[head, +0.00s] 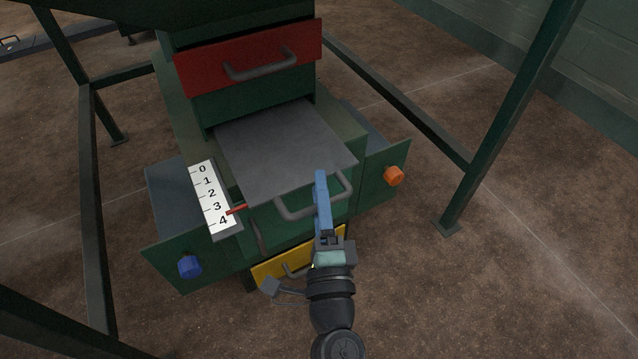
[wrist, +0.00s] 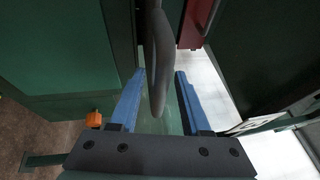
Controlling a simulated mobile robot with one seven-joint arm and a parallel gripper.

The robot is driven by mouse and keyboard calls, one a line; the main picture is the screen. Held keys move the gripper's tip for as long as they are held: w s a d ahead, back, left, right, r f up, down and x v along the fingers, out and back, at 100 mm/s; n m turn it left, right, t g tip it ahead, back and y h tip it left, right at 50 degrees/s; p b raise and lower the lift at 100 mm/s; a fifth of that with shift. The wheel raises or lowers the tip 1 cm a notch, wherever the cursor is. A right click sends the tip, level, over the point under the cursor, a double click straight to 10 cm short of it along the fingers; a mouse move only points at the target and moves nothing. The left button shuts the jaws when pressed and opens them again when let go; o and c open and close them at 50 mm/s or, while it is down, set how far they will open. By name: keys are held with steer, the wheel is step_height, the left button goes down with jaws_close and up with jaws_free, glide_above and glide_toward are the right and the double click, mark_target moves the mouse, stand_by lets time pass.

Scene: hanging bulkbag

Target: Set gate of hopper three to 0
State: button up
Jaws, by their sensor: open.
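The grey gate plate (head: 280,150) is slid well out of the green hopper housing. Its red pointer (head: 238,209) sits near the 3 and 4 end of the white scale (head: 212,197), which is numbered 0 to 4. The gate's grey bar handle (head: 292,212) is at the plate's front edge. My gripper (head: 320,176) is at the right part of this handle. In the wrist view, the handle (wrist: 158,50) hangs between the two open blue fingers (wrist: 160,74), with a gap visible on each side.
A red drawer front (head: 250,58) with a handle is above the plate, and a yellow one (head: 300,262) is below. A blue knob (head: 189,266) is at left and an orange knob (head: 394,175) at right. Green frame posts (head: 500,120) stand on both sides.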

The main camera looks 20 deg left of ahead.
steer(key=shift+w+a+r, duration=0.1)
steer(key=shift+w+a, duration=0.2)
steer(key=shift+w, duration=0.2)
jaws_close()
steer(key=shift+r, duration=0.15)
